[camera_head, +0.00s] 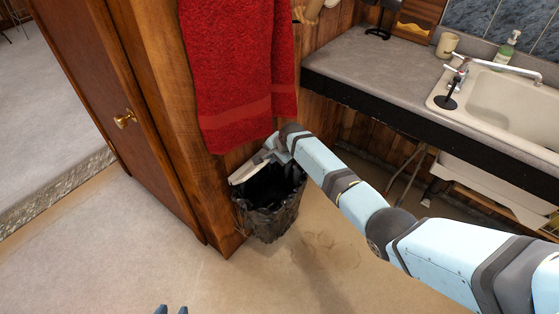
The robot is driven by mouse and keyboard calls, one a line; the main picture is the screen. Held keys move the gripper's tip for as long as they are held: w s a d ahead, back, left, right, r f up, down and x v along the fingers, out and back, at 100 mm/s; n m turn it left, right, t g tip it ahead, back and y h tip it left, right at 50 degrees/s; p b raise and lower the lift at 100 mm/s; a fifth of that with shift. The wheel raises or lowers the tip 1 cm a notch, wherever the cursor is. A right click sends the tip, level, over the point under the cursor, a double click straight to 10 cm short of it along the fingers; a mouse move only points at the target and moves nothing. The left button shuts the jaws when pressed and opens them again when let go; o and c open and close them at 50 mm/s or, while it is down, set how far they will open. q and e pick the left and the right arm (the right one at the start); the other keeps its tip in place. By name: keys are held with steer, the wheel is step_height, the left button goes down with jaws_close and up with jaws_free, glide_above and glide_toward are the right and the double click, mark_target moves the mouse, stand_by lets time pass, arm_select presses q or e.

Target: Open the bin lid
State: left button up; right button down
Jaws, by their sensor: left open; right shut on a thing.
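The bin (268,212) stands on the floor against the wooden partition, lined with a black bag, and its dark mouth is open to view. Its pale lid (248,169) is raised and tilted up at the back left of the mouth. My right gripper (271,153) is at the lid's upper edge, shut on it; the fingers are small and partly hidden by my wrist.
A red towel (240,75) hangs just above the bin. A wooden door (110,110) with a brass knob is at the left. A grey counter (385,65) with a sink (510,105) runs along the right. The floor in front of the bin is clear.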

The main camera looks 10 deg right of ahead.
steer(key=shift+w+a+r, duration=0.45)
steer(key=shift+w+a, duration=0.05)
steer(key=c, duration=1.3)
jaws_free()
steer(key=shift+o, duration=0.2)
steer(key=p+v, duration=0.1)
steer(key=v, duration=1.3)
steer(key=shift+p, duration=0.3)
steer(key=shift+f, duration=0.1)
